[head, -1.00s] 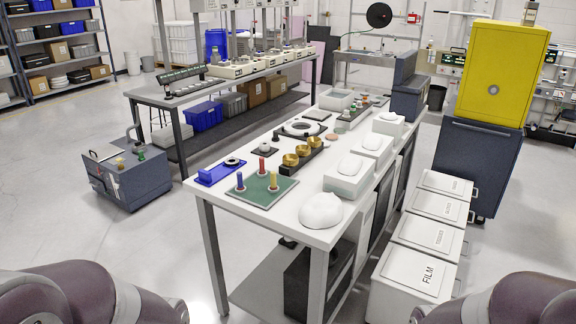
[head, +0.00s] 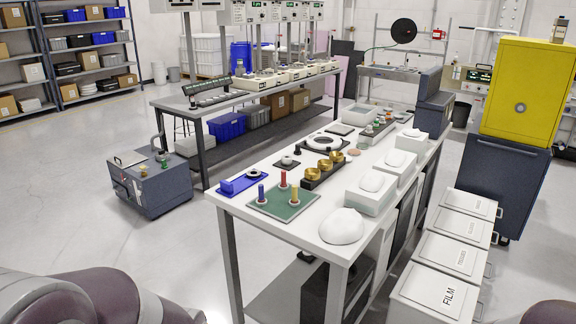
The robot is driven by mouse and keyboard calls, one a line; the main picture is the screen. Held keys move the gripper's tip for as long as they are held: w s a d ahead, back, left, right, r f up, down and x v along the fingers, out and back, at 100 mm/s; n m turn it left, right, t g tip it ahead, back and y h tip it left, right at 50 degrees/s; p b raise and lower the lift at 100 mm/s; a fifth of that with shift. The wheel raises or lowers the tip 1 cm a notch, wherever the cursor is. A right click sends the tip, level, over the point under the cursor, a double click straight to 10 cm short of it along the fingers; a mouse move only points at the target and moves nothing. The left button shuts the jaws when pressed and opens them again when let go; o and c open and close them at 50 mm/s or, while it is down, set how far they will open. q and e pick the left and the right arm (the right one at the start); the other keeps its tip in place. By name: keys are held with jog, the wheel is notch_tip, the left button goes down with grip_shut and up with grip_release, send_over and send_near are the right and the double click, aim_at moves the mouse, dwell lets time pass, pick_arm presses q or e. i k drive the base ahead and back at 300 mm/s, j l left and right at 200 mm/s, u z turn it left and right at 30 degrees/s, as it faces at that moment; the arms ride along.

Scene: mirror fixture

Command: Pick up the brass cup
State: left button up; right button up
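Three brass cups stand in a row on a dark block on the white table: a near one (head: 312,172), a middle one (head: 325,165) and a far one (head: 337,157). I cannot tell which of them the task means. Neither of my grippers shows. Only parts of my arms are in view at the bottom left and bottom right corners.
The white table (head: 293,225) also bears a green board (head: 283,207) with coloured pegs, a blue tray (head: 240,181), a white dome (head: 342,226) and white boxes. White bins (head: 437,291) line its right side.

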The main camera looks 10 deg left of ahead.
aim_at(312, 177)
jog(key=i+j+z, duration=0.4)
jog(key=i+j, duration=0.15)
jog(key=i+j+z, duration=0.35)
jog(key=j, duration=0.3)
jog(key=i+j+z, duration=0.4)
jog(key=j, duration=0.45)
jog(key=i+j+z, duration=0.2)
jog(key=j, duration=0.25)
jog(key=i+j+z, duration=0.2)
jog(key=j, duration=0.25)
jog(key=k, duration=0.05)
